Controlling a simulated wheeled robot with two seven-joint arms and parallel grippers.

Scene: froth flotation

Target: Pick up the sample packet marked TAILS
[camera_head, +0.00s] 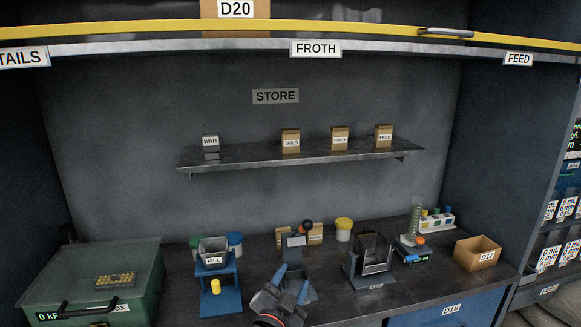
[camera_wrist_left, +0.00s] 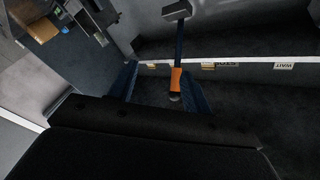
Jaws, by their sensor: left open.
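The TAILS packet (camera_head: 291,134) is a small brown packet with a white label. It stands upright on the wall shelf, second from the left. My left gripper (camera_head: 291,284) is low over the bench in the head view, well below and in front of the packet. Its blue fingers are apart with nothing held. In the left wrist view the fingers (camera_wrist_left: 161,84) frame a dark bar with an orange part. Small brown packets on the shelf show beyond; their labels cannot be read there. My right gripper is not in view.
On the shelf (camera_head: 240,156) stand a WAIT block (camera_head: 211,146) and two more brown packets, one marked FEED (camera_head: 384,136). Gaps separate the shelf items.

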